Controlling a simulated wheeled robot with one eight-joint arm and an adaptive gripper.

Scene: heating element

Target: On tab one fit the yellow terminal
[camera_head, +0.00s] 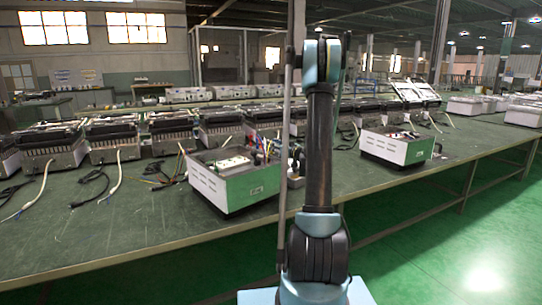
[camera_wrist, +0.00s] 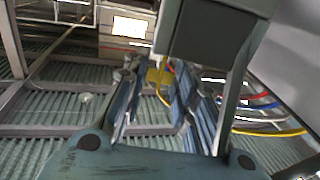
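In the wrist view, my gripper (camera_wrist: 158,78) has its two blue-grey fingers reaching forward, with a gap between them that narrows toward the tips. A small yellow piece (camera_wrist: 160,76), which looks like the yellow terminal, shows between the fingertips, and a thin yellow wire curves down from it. I cannot tell whether the fingers touch it. A pale block with a bright white face (camera_wrist: 131,25) lies beyond the tips. Which part is tab one cannot be made out. In the head view, my arm hides my gripper; a white and green open unit with wires (camera_head: 238,185) stands left of the arm.
In the wrist view, red, blue, white and yellow wires (camera_wrist: 262,132) spread to the right over a ribbed surface. In the head view, a long green bench (camera_head: 140,225) carries a second white and green unit (camera_head: 400,150) and rows of similar units. The bench's front left is mostly clear.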

